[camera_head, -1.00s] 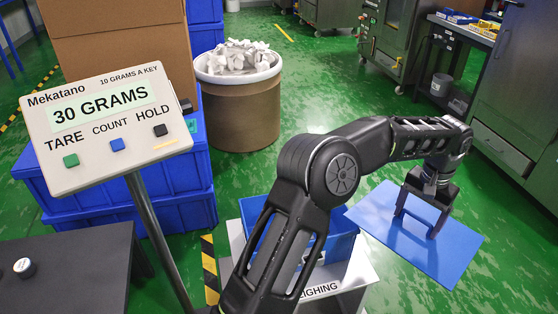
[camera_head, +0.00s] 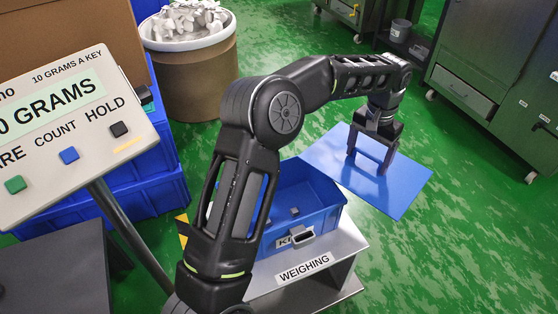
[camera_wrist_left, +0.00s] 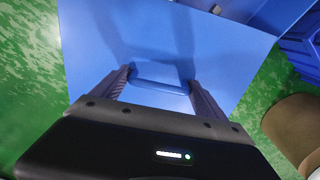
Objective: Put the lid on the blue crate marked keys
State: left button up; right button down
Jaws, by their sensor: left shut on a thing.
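The blue crate (camera_head: 328,219) stands on the weighing stand, with a partly readable label starting "KE" on its front. Its top is open, and small grey pieces (camera_head: 295,211) lie inside. The flat blue lid (camera_head: 402,190) is held level in the air to the right of the crate; its left corner is near the crate's far rim. My left gripper (camera_head: 367,163) is shut on the lid's handle (camera_wrist_left: 160,86) from above. The lid (camera_wrist_left: 95,40) fills much of the left wrist view. My left arm hides the crate's left part. My right gripper is not in view.
The weighing stand (camera_head: 345,245) carries a "WEIGHING" label. The scale display (camera_head: 70,130) on its post stands at left, its reading cut off. A drum (camera_head: 195,80) of pale pieces and stacked blue crates (camera_head: 130,190) stand behind. Green floor is clear at right.

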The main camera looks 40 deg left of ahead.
aim_at(321, 160)
pick_arm(q)
jog(key=s+a+m+p, duration=0.2)
jog(key=a+m+p, duration=0.1)
jog(key=s+a+m+p, duration=0.2)
jog(key=a+m+p, duration=0.1)
jog(key=s+a+m+p, duration=0.2)
jog(key=a+m+p, duration=0.1)
jog(key=a+p, duration=0.1)
jog(key=shift+a+r+m, duration=0.1)
jog(key=shift+r+m, duration=0.3)
jog(key=s+a+m+p, duration=0.5)
jog(key=s+m+p, duration=0.4)
jog(key=s+m, duration=0.2)
jog(key=shift+s+r+m, duration=0.35)
jog(key=shift+r+m, duration=0.05)
jog(key=shift+m, duration=0.5)
jog(key=shift+f+b, duration=2.25)
jog(key=shift+f, duration=0.6)
jog(key=shift+r+p, duration=0.1)
jog(key=shift+p, duration=0.3)
jog(key=shift+f, duration=0.55)
